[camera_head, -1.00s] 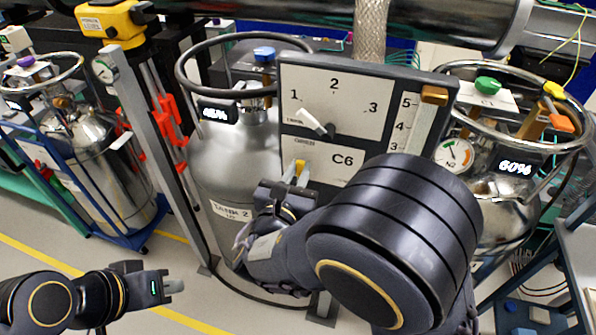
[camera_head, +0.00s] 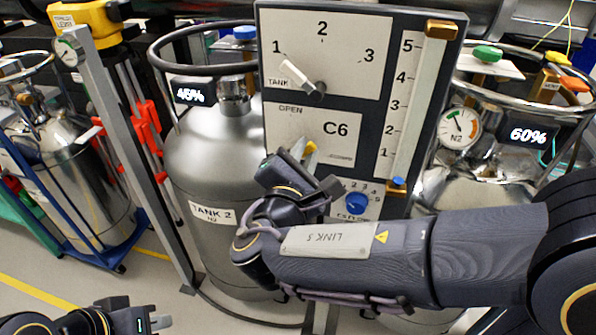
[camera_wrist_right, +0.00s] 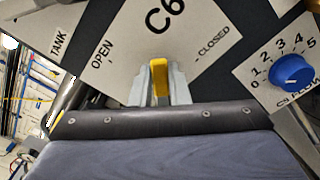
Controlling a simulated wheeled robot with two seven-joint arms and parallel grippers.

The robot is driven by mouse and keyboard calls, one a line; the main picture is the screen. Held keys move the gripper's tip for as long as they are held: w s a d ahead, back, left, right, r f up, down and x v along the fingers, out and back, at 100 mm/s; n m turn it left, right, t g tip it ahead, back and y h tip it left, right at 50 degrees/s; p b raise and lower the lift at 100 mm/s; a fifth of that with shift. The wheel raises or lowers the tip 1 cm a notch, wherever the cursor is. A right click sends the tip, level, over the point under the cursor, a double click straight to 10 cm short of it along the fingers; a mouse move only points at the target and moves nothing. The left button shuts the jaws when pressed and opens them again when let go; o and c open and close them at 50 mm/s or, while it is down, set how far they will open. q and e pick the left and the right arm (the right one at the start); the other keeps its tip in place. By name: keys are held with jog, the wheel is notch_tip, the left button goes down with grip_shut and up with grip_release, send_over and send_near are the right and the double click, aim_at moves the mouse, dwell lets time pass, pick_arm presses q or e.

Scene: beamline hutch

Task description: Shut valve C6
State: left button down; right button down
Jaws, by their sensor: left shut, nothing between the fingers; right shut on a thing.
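The valve C6 panel (camera_head: 285,135) is white, with OPEN printed at its upper left and small print at its lower right. In the right wrist view that print reads CLOSED, and the panel (camera_wrist_right: 190,50) appears turned. The yellow valve handle (camera_head: 311,148) is partly hidden by my right gripper (camera_head: 304,156). The right wrist view shows the handle (camera_wrist_right: 159,77) between the fingers of my right gripper (camera_wrist_right: 160,92), which is shut on it. The handle lies between the OPEN and CLOSED marks. My left gripper (camera_head: 158,323) is shut and empty at the lower left.
Above C6 is a tank selector knob (camera_head: 302,79); below is a blue flow knob (camera_head: 356,203). A slider scale (camera_head: 420,110) stands at right. Tank 2 (camera_head: 205,165) stands behind at left, another tank (camera_head: 470,185) at right. Floor at lower left is clear.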

jog(key=shift+s+d+f+m+b, duration=0.1)
jog(key=shift+d+f+m+b, duration=0.3)
jog(key=shift+m+b, duration=1.4)
jog(key=shift+s+d+f+m+b, duration=0.1)
jog(key=shift+f+m+b, duration=0.65)
jog(key=shift+b, duration=2)
jog(key=shift+s+d+f+m+b, duration=0.1)
jog(key=shift+d+f+m+b, duration=0.3)
jog(key=shift+m+b, duration=1.4)
jog(key=shift+a+n+b, duration=0.15)
jog(key=shift+n+b, duration=0.3)
jog(key=c, duration=1.4)
grip_release()
jog(key=v, duration=0.7)
jog(key=shift+s+a, duration=0.15)
jog(key=shift+s, duration=0.2)
